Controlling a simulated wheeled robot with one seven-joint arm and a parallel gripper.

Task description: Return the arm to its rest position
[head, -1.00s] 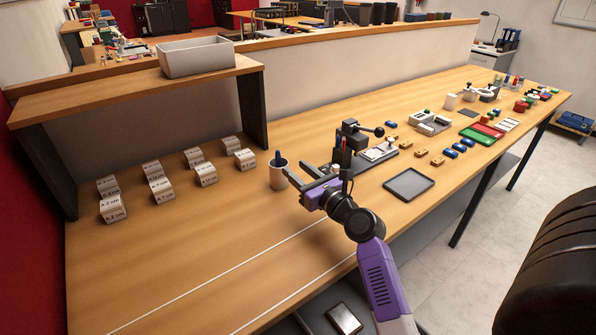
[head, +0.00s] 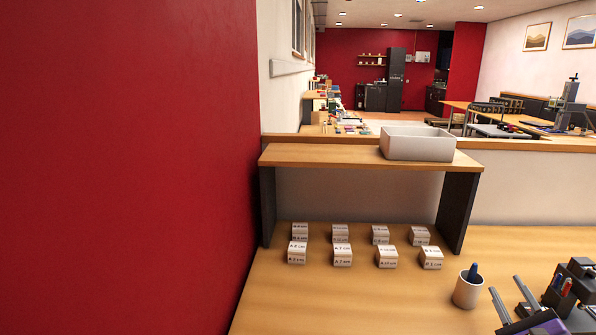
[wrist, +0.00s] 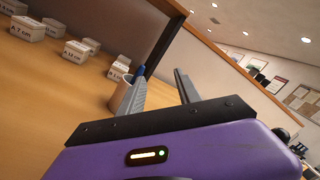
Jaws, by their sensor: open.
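My gripper (head: 510,303) shows at the lower right of the head view, its two grey fingers apart with nothing between them. It is just right of a white cup (head: 467,291) that holds a blue marker (head: 473,270). In the wrist view my gripper (wrist: 158,88) is also open and empty, and the cup (wrist: 121,94) shows behind the left finger, partly hidden. I cannot tell whether the finger touches the cup. Most of my arm is out of the head view.
Several labelled white blocks (head: 342,255) stand in two rows under a wooden shelf (head: 330,155). A white bin (head: 417,143) sits on the shelf. A red wall (head: 130,170) bounds the left. Dark equipment (head: 577,285) is beside my gripper. The tabletop (head: 370,305) in front of the blocks is clear.

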